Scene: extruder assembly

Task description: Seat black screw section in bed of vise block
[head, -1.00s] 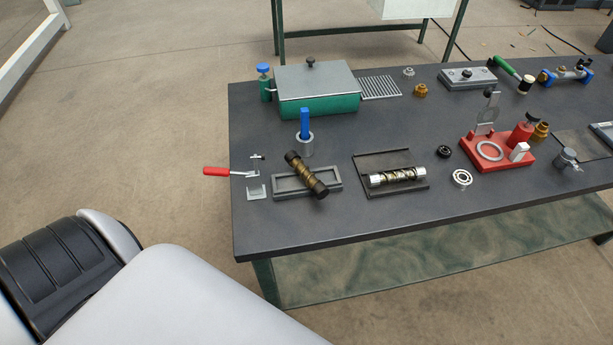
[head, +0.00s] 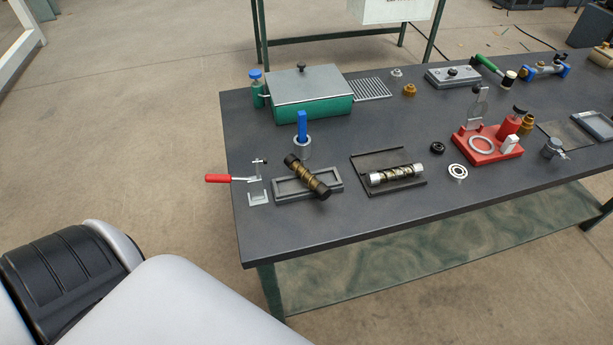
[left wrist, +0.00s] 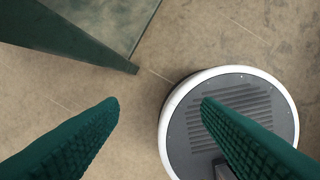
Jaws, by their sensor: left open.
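The black screw section (head: 307,177), a brass-coloured threaded rod with black ends, lies askew across a grey rectangular block with a recessed bed (head: 335,185). It runs from upper left to lower right, and one end reaches over the block's front rim. I cannot tell for sure whether this block is the vise block. My left gripper (left wrist: 158,102) shows in the left wrist view with its two green fingers wide apart. It is empty, above the floor near a dark table leg (left wrist: 85,48). Neither gripper shows in the head view.
A red-handled clamp (head: 220,178) stands left of the block, its handle past the table edge. A silver-ended screw (head: 395,174) lies right on a dark tray. The table's front strip (head: 330,223) is clear.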

